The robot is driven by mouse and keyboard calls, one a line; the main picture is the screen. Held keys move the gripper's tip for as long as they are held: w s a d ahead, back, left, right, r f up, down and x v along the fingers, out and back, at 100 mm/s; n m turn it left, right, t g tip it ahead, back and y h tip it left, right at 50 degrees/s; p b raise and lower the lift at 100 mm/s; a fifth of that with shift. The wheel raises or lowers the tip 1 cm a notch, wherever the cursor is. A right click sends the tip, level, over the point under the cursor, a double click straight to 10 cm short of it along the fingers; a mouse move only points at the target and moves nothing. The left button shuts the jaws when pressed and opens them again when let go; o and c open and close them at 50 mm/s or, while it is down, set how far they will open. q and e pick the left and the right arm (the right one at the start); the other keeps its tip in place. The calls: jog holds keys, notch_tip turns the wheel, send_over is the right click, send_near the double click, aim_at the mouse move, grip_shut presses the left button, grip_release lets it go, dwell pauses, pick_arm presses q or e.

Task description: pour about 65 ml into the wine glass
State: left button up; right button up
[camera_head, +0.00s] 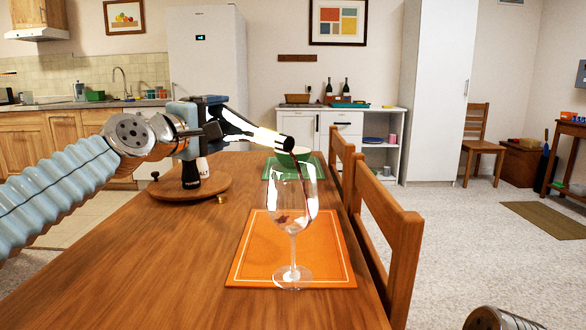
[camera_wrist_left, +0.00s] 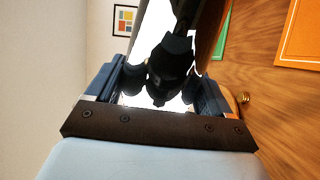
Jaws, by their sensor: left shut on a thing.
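A clear stemmed wine glass (camera_head: 293,232) stands upright on the orange placemat (camera_head: 255,262). My left gripper (camera_head: 215,112) is shut on a bottle (camera_head: 262,133), which is tilted with its dark neck down to the right, above the glass. A thin dark red stream runs from its mouth into the glass bowl. A little red shows low in the bowl; its level is hard to tell. In the left wrist view the fingers (camera_wrist_left: 162,90) close around the bottle (camera_wrist_left: 172,62), partly lost in glare. My right gripper is not in view.
A round wooden board (camera_head: 160,190) with a dark mill (camera_head: 190,177) and a white-labelled container sits below my left wrist. A small brass piece (camera_head: 222,199) lies near it. A green placemat (camera_head: 318,163) with a bowl lies farther back. Wooden chairs (camera_head: 390,225) line the right edge.

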pick_arm(q)
jog(key=shift+w+a+r, duration=0.15)
jog(key=shift+w+a, duration=0.3)
jog(key=shift+a, duration=0.05)
jog(key=shift+w+a, duration=0.15)
dwell(1.0)
